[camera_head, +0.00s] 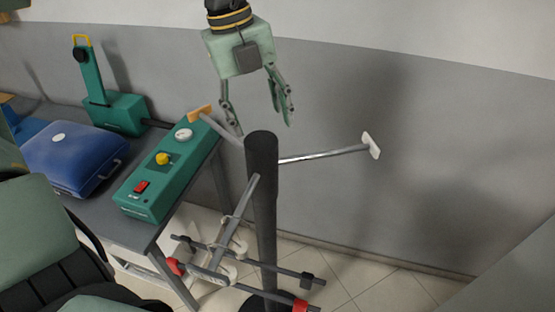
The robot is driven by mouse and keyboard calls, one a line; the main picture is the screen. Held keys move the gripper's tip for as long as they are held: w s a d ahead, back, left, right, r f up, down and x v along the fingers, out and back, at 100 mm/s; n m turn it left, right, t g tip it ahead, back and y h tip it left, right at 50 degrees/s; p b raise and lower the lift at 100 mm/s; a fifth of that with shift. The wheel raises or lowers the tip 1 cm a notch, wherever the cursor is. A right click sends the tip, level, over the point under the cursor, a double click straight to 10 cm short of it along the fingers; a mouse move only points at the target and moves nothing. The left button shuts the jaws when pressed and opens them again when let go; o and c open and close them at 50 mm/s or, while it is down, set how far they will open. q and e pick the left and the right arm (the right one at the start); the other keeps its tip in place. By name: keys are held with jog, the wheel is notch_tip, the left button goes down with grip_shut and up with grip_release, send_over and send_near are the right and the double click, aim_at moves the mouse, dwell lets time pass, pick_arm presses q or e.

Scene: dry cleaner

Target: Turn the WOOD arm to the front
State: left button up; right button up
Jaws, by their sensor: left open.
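A dark upright post (262,190) stands in the middle with several thin arms on it. The WOOD arm (222,129) is a grey bar near the post's top with a tan, wood-coloured end plate (200,113). It points left and back, its end showing over the far end of a green control box. My left gripper (262,125) hangs fingers down, open and empty, appearing just above the post top, right of the WOOD arm. Depth between them is hard to tell. My right gripper is out of view.
Lower arms with red and black ends (306,278) spread around the post near the floor. At left, a grey table (122,226) bears the green control box (165,172), a blue case (75,155) and a green stand (120,110). A grey wall (450,170) is behind; floor at right is clear.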

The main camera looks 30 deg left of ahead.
aim_at(258, 139)
pick_arm(q)
jog(key=s+d, duration=0.1)
jog(key=s+d+y, duration=0.1)
jog(key=s, duration=0.1)
jog(key=s+d+m+y, duration=0.1)
jog(key=shift+s+d+f+g, duration=0.1)
jog(key=shift+s+d+g, duration=0.15)
jog(key=shift+s+g, duration=0.15)
jog(key=shift+w+a+f+p, duration=0.2)
jog(key=shift+a+f+p, duration=0.1)
jog(key=shift+f, duration=0.35)
jog(key=shift+w+a+f+p, duration=0.2)
jog(key=shift+a+f, duration=0.1)
jog(key=shift+f, duration=0.3)
jog(key=f, duration=0.2)
jog(key=f+p, duration=0.1)
jog(key=f, duration=0.1)
jog(key=shift+s+d+f, duration=0.15)
jog(key=shift+d+f, duration=0.05)
jog(key=shift+f, duration=0.25)
jog(key=shift+a+f, duration=0.15)
jog(key=shift+f, duration=0.05)
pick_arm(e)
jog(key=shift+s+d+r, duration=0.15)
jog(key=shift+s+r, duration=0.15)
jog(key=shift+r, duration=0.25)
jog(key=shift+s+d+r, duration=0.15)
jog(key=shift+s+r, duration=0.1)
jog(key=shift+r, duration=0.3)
